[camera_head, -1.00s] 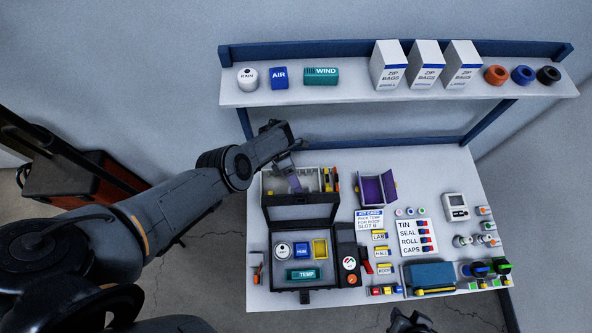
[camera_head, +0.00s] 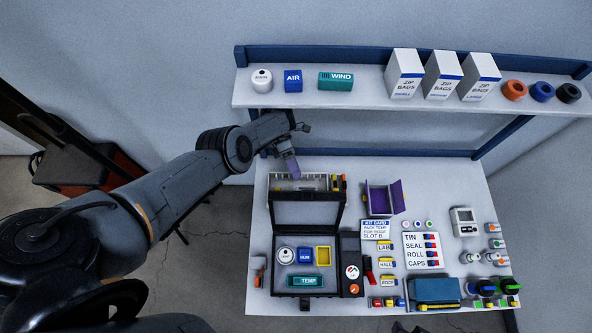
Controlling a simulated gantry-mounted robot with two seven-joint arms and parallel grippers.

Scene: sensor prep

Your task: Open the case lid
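The black case (camera_head: 279,291) sits at the left front of the table. Its lid (camera_head: 308,230) stands open, raised at the back of the case, and its dark frame shows a grey inner face. Inside the case lie a white round sensor (camera_head: 285,256), a blue block marked HUM (camera_head: 305,257), a yellow-rimmed slot (camera_head: 323,255) and a teal block marked TEMP (camera_head: 305,282). My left gripper (camera_head: 292,170) is beyond the lid's upper edge, apart from it, over the grey tray; its finger gap is unclear. My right gripper (camera_head: 408,328) barely shows at the bottom edge.
A grey tray (camera_head: 285,183) stands behind the lid. A dark device (camera_head: 350,254) flanks the case on the right. A purple bin (camera_head: 380,200), cards and a blue box (camera_head: 434,290) stand farther right. A shelf (camera_head: 380,100) with sensors and zip bags overhangs the back.

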